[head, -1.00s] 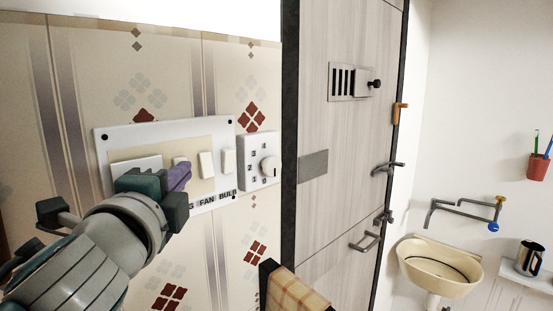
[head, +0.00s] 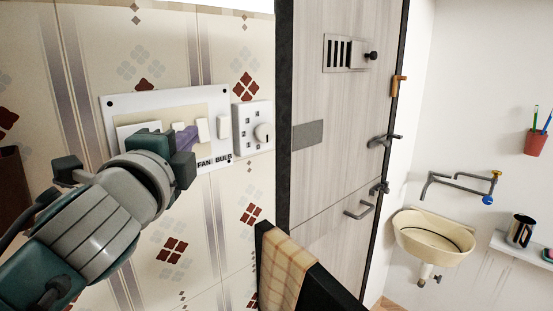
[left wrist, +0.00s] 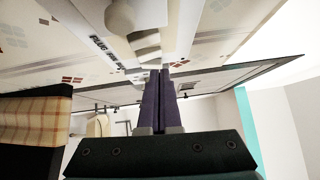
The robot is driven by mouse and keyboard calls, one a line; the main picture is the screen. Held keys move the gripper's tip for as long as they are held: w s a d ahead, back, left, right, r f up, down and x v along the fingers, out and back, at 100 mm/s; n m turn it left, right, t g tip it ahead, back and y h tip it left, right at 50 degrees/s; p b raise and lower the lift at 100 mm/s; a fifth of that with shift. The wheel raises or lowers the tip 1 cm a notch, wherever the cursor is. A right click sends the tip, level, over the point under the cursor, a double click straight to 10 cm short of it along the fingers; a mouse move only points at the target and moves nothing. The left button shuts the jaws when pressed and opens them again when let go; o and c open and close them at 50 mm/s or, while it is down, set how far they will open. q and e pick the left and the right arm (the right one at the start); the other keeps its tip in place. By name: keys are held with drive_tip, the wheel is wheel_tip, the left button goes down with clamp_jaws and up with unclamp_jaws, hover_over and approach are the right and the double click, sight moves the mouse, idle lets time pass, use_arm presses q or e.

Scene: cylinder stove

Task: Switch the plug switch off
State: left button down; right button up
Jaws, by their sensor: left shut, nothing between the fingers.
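A white switch panel (head: 215,95) with a beige face is on the tiled wall at the left of the head view. It carries several white rocker switches and the labels FAN and BULB. My left gripper (head: 187,139) is in front of it, its purple fingers shut and empty, close to the switches. The gripper covers the PLUG label and most of the switch beside it in the head view. In the left wrist view the shut fingers (left wrist: 158,75) point toward the panel, and a PLUG label (left wrist: 104,47) shows. I cannot tell whether the fingertips touch a switch. My right gripper is out of view.
A checked cloth (head: 285,265) hangs on a dark rail below.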

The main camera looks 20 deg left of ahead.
use_arm(q)
drive_tip(key=b+v, duration=0.3)
drive_tip(key=v, duration=0.7)
drive_tip(key=shift+r, duration=0.45)
